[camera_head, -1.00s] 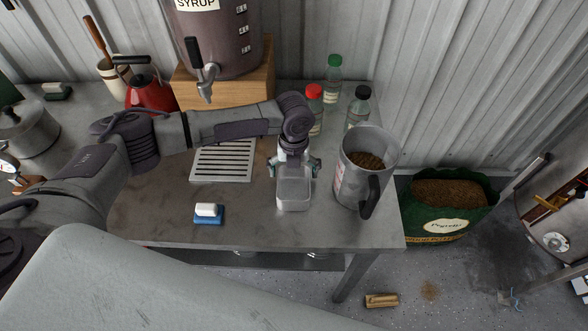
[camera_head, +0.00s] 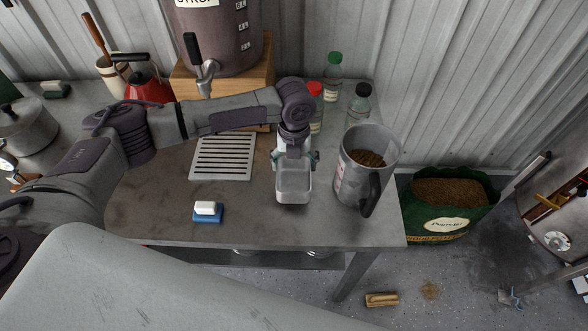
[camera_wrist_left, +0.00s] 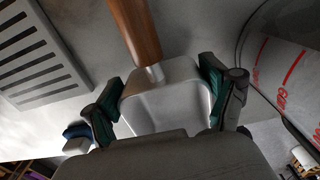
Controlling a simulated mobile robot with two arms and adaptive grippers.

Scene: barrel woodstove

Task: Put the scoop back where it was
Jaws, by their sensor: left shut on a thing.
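The scoop (camera_head: 294,187) is a small grey metal box-shaped scoop near the right part of the metal table. My left gripper (camera_head: 294,160) is shut on it, with the fingers on either side of its metal body. In the left wrist view the scoop (camera_wrist_left: 165,99) lies between the fingers of the left gripper (camera_wrist_left: 163,88), and its brown wooden handle (camera_wrist_left: 137,30) points away. The handle is hidden by my arm in the head view. I cannot tell whether the scoop touches the tabletop. My right gripper is not in view.
A metal pitcher (camera_head: 345,181) of pellets stands just right of the scoop. A slotted drip grate (camera_head: 222,158) and a blue-and-white sponge (camera_head: 207,213) lie to its left. Bottles (camera_head: 333,78) stand behind. An open pellet bag (camera_head: 445,210) is on the floor beyond the table edge.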

